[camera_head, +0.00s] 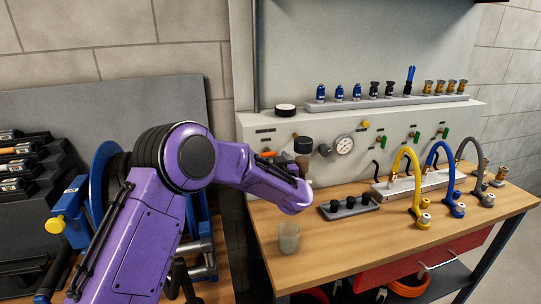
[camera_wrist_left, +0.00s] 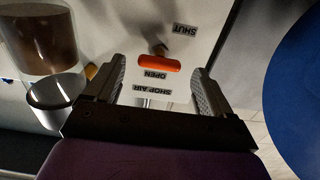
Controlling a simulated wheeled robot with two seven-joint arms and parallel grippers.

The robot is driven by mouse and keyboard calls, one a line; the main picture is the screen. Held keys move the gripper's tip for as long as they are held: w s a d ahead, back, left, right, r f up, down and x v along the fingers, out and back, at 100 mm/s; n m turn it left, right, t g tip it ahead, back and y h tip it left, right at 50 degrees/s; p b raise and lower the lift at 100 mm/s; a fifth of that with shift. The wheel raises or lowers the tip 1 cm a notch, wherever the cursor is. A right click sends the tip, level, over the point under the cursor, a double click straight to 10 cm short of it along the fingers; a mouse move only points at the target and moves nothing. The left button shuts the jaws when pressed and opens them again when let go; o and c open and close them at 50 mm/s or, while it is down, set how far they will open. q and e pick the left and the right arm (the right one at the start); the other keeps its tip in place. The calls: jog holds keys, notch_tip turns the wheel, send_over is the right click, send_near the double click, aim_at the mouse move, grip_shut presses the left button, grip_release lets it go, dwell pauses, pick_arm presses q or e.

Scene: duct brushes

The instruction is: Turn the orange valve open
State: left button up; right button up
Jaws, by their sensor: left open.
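The orange valve handle (camera_wrist_left: 159,63) lies crosswise in the left wrist view, close to the upside-down OPEN label and farther from the SHUT label. A SHOP AIR label sits nearer the gripper. In the head view, only a small part of the orange handle (camera_head: 268,154) shows above my purple forearm. My left gripper (camera_wrist_left: 158,76) is open and empty. Its fingers stand on either side of the handle in the picture; contact with it is not visible. In the head view, my wrist hides the gripper. My right gripper is not in view.
A brown-filled clear bowl (camera_wrist_left: 38,38) is left of the fingers in the wrist view; a blue disc (camera_wrist_left: 298,85) is at right. The panel carries a gauge (camera_head: 344,145). A cup (camera_head: 289,238) and yellow hose (camera_head: 404,172) stand on the wooden bench (camera_head: 350,245).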

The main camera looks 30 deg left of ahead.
pick_arm(q)
jog(key=shift+x, duration=0.9)
jog(key=shift+d, duration=0.1)
jog(key=c, duration=1.1)
jog(key=shift+o, duration=0.2)
